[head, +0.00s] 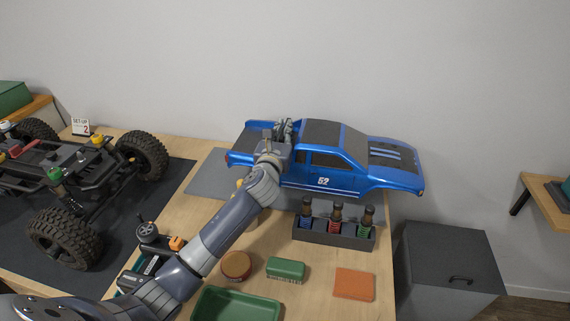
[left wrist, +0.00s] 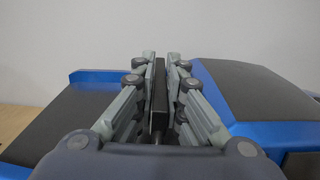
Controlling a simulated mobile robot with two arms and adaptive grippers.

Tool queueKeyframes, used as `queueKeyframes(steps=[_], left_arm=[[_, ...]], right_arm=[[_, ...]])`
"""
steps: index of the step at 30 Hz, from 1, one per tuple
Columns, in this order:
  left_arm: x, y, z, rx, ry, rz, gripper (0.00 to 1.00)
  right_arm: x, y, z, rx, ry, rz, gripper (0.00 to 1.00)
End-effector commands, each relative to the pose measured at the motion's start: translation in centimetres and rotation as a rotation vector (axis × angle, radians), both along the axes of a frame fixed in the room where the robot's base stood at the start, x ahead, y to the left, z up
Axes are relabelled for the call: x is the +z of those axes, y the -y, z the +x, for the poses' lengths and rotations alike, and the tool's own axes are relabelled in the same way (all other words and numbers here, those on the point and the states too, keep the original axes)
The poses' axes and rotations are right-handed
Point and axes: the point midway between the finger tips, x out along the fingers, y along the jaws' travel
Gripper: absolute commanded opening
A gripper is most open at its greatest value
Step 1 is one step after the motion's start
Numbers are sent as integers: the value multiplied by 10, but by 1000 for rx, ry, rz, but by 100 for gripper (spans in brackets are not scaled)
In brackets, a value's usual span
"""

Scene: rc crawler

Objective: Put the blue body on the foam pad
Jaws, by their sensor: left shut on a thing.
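The blue body (head: 330,160) is a pickup shell with black panels and the number 52 on its door. It is at the back right of the table, above or on the grey foam pad (head: 206,183); I cannot tell if it touches the pad. My left gripper (head: 283,130) is shut on it just behind the cab. In the left wrist view the fingers (left wrist: 160,85) close on a thin dark upright part between the bed and the cab of the blue body (left wrist: 250,95). The body hides much of the pad. My right gripper is not in view.
A dark rack (head: 334,235) with several shock absorbers stands in front of the body. A green tray (head: 237,305), a green brush (head: 286,270), a round brown tin (head: 236,265) and an orange cloth (head: 354,284) lie nearer. A crawler chassis (head: 75,165) sits on a dark mat at left.

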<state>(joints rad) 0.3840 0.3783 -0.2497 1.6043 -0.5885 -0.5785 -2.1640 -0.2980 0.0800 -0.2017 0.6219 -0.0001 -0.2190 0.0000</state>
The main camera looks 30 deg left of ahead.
Motion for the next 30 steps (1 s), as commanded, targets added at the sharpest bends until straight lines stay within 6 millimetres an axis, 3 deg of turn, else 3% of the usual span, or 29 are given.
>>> queueKeyframes(steps=[3,8,15,26,27,29,30], left_arm=[[-18,0,0,1,3,-2,0],[-28,0,0,0,4,-1,0],[-61,0,0,0,3,-2,0],[-63,0,0,-1,4,1,0],[-64,0,0,0,1,2,19],[-63,0,0,0,2,1,30],[-63,0,0,0,2,1,30]], right_arm=[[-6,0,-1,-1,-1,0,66],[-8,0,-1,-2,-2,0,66],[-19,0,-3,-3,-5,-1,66],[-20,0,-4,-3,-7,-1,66],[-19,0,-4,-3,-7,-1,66],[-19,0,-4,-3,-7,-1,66],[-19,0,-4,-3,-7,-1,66]])
